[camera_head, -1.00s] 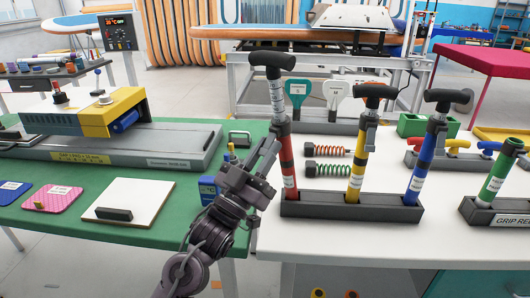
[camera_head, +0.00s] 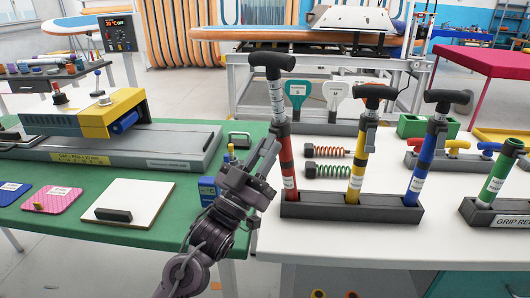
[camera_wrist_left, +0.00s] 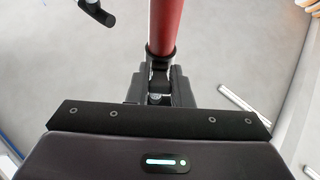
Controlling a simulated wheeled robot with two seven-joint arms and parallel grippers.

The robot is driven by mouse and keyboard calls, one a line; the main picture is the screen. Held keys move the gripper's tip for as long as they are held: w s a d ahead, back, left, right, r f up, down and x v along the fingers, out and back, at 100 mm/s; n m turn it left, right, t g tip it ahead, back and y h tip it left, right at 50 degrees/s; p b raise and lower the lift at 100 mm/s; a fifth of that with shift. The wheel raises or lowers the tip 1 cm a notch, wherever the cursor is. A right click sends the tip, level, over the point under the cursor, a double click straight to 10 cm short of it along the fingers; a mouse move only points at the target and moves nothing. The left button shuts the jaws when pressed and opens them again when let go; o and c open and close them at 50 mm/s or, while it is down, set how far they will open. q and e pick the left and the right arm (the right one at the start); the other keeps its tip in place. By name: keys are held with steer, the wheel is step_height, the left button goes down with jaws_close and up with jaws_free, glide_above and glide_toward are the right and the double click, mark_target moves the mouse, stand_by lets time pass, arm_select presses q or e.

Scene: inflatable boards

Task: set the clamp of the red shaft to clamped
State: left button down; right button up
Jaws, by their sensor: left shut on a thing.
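The red shaft (camera_head: 290,177) stands upright in the left slot of a dark rack (camera_head: 350,208), with a black T-handle (camera_head: 272,62) on top. Its black clamp (camera_head: 283,129) sits around the shaft partway up. My left gripper (camera_head: 271,150) comes from the lower left, its fingertips at the clamp, and is shut on it. The left wrist view shows the red shaft (camera_wrist_left: 163,28) rising from a black collar (camera_wrist_left: 160,65) between my fingers (camera_wrist_left: 158,85). The clamp's lever is mostly hidden, so I cannot tell its setting. My right gripper is not in view.
A yellow shaft (camera_head: 357,165) and a blue shaft (camera_head: 422,165) stand in the same rack. A green shaft (camera_head: 492,178) stands in a rack farther right. Red and green springs (camera_head: 326,170) lie behind. A green table (camera_head: 155,240) is at the left. The white table's front is clear.

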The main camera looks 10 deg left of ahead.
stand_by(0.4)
arm_select(q)
steer(key=c, duration=1.3)
jaws_free()
